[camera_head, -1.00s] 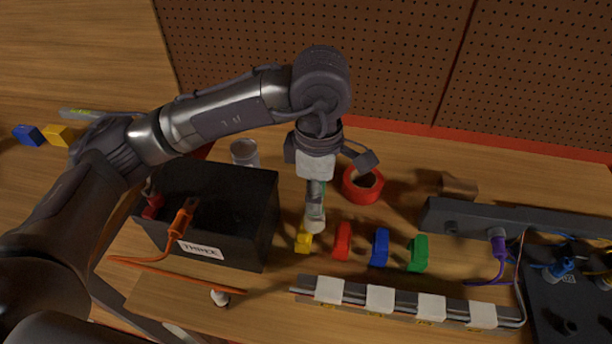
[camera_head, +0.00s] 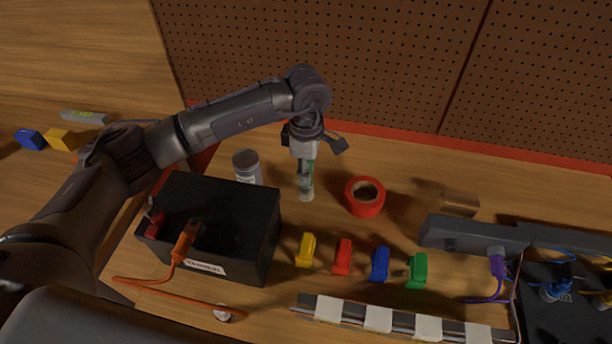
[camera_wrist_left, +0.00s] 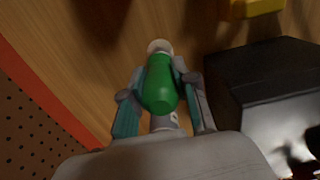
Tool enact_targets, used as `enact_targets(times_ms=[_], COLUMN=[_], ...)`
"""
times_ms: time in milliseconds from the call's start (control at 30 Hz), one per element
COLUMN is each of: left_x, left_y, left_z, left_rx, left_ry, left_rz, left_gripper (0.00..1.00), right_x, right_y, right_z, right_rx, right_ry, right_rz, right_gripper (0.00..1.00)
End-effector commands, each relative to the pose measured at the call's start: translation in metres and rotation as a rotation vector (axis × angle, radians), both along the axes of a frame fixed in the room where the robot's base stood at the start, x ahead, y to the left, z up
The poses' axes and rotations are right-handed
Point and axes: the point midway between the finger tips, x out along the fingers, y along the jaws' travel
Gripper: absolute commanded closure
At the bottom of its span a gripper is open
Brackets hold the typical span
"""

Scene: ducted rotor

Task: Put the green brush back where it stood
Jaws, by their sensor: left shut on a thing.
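My left gripper (camera_head: 306,188) is shut on the green brush, between the grey can and the red tape roll. In the head view only a thin green sliver of the brush (camera_head: 311,167) shows between the fingers. In the left wrist view the rounded green body of the brush (camera_wrist_left: 160,84) sits between both fingers, with a pale round end (camera_wrist_left: 160,46) beyond it. The gripper points down over bare wood; I cannot tell whether the brush touches the table. My right gripper is not in view.
A grey can (camera_head: 247,168) and black battery box (camera_head: 225,215) stand left of the gripper. A red tape roll (camera_head: 365,197) lies right. Yellow (camera_head: 307,250), red (camera_head: 342,257), blue (camera_head: 380,264) and green (camera_head: 418,270) clips stand in front. A pegboard (camera_head: 330,60) rises behind.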

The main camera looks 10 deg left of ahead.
Motion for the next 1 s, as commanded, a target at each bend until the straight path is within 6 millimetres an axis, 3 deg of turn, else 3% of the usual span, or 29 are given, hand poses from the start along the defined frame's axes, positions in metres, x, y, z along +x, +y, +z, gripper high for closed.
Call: enact_targets(times_ms=[133, 300, 733, 767, 900, 1000], left_x=[-0.001, 0.000, 0.000, 0.000, 0.000, 0.000], left_y=[0.001, 0.000, 0.000, 0.000, 0.000, 0.000], left_z=[-0.016, -0.037, -0.045, -0.044, -0.044, -0.044], left_rx=[0.002, 0.001, 0.001, 0.001, 0.001, 0.001], left_ry=[0.006, 0.003, 0.001, 0.001, 0.001, 0.001], left_rz=[0.000, 0.000, 0.000, 0.000, 0.000, 0.000], left_gripper=[1.00, 1.00, 1.00, 0.66, 0.46, 0.46], right_x=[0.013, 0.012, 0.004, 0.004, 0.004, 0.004], right_y=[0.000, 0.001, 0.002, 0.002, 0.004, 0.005], right_z=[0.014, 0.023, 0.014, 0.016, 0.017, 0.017], right_rx=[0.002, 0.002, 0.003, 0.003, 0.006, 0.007], right_ry=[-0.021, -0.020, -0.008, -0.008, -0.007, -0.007], right_rz=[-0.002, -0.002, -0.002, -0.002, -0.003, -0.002], right_gripper=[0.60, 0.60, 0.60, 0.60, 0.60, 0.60])
